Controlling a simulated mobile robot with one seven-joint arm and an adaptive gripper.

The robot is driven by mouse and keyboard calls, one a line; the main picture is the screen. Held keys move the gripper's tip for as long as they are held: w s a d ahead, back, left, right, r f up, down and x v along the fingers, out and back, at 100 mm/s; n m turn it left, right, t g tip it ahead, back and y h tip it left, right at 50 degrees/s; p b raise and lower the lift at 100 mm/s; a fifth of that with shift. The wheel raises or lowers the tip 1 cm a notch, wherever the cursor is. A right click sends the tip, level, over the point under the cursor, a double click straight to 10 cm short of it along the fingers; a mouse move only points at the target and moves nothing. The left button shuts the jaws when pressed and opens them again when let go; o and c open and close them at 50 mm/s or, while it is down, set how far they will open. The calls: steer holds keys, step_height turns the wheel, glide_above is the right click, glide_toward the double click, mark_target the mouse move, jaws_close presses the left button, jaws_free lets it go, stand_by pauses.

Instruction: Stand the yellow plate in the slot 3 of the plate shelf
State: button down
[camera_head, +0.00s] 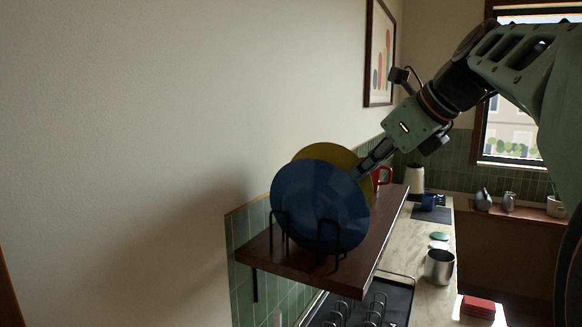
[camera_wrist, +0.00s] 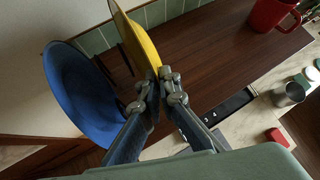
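The yellow plate (camera_head: 327,151) stands roughly upright behind the blue plate (camera_head: 318,205) in the head view, mostly hidden by it. In the wrist view the yellow plate (camera_wrist: 138,36) is beside the blue plate (camera_wrist: 80,93), with a gap between them. My gripper (camera_head: 362,173) is at its upper right rim. In the wrist view my gripper's fingertips (camera_wrist: 160,76) close on that rim. The wooden plate shelf (camera_head: 378,232) has black wire dividers. The blue plate stands between dividers. The yellow plate's lower edge is hidden, so I cannot tell which slot it is over or in.
A red mug (camera_wrist: 271,14) stands farther along the shelf. White digits 3 and 4 show on a dark strip (camera_wrist: 229,105) by the shelf edge. Below, the counter holds a metal pot (camera_head: 439,267) and a red block (camera_head: 477,307). The shelf is bare between plates and mug.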

steer(key=shift+f, duration=0.35)
steer(key=c, duration=2.1)
jaws_free()
